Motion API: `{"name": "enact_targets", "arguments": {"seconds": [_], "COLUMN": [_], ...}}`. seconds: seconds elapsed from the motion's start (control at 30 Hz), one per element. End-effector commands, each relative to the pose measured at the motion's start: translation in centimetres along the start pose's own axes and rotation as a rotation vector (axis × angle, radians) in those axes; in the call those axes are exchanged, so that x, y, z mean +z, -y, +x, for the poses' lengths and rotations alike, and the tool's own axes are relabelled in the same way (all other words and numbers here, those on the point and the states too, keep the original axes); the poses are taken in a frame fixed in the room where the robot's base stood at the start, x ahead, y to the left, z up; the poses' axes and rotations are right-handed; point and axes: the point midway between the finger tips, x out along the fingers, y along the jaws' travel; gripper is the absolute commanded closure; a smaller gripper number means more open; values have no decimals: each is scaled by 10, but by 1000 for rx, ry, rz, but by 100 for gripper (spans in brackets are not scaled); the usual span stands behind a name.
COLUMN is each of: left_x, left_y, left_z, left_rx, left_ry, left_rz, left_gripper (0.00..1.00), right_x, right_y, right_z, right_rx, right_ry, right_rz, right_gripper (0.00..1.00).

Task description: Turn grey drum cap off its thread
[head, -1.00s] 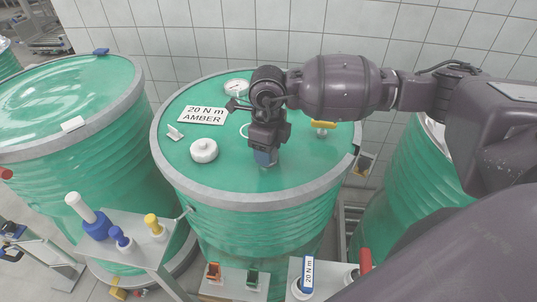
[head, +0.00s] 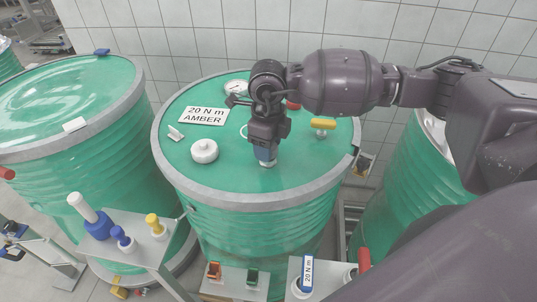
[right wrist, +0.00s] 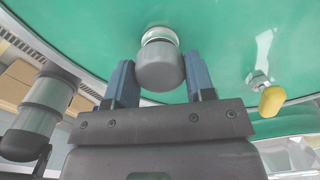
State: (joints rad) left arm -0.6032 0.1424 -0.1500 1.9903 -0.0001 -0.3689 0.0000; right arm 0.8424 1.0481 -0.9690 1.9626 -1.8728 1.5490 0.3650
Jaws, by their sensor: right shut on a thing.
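The grey drum cap (right wrist: 160,70) shows in the right wrist view between my two blue fingers, with a pale shiny neck (right wrist: 158,35) beyond it against the green lid. My right gripper (head: 266,155) points down at the middle of the green drum's lid (head: 225,175) and is shut on the cap. In the head view the fingers mostly hide the cap; a small pale ring shows just below them. I cannot tell how far the cap has turned on its thread. My left gripper is not in view.
A small table (head: 130,240) with blue and yellow fittings is at front left. Another green drum (head: 80,150) stands left.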

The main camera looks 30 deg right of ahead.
Motion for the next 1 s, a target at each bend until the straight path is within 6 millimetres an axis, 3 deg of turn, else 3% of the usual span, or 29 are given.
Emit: {"name": "enact_targets", "arguments": {"seconds": [0.7,1.0], "left_x": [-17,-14], "left_y": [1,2], "left_z": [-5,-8], "left_rx": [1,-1], "left_ry": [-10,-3], "left_rz": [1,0], "left_gripper": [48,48], "right_x": [0,0], "right_y": [0,0], "right_z": [-30,-34], "right_rx": [-1,0], "right_ry": [1,0], "right_rz": [1,1], "right_gripper": [83,83]}}
